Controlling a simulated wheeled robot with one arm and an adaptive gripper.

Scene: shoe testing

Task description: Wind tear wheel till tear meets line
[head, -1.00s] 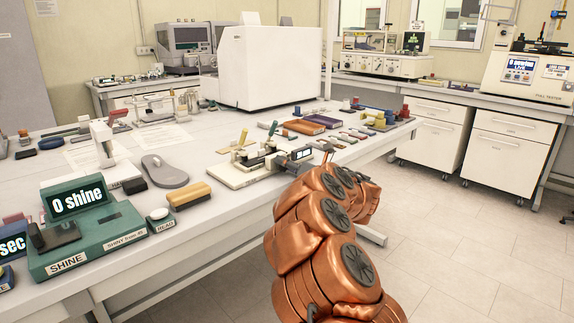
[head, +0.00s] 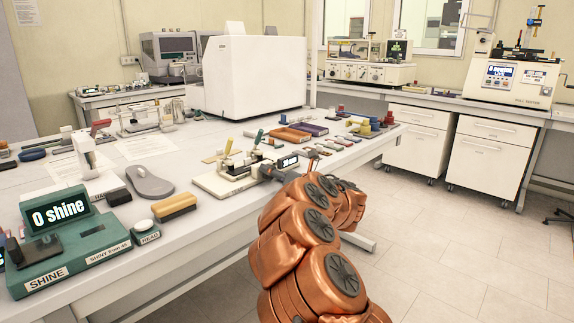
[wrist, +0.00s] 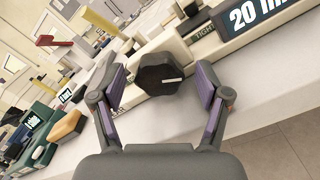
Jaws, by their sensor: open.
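A black, faceted wheel-like knob (wrist: 158,73) with a white mark is on the front of a cream device (wrist: 215,48) in the wrist view. A label reading "TIGHT" and a display (wrist: 262,14) starting "20 m" are beside it. My gripper (wrist: 161,75) is open, with one purple-padded finger on each side of the knob and gaps showing. In the head view, the low cream device (head: 222,184) sits at the bench's front edge, its front partly hidden by my copper arm. No tear or line can be made out.
A green "SHINE" box (head: 65,262), a wooden brush (head: 174,206) and a grey sole shape (head: 149,181) lie left along the bench. Coloured blocks (head: 365,128) stand farther right. Open floor is right of the bench.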

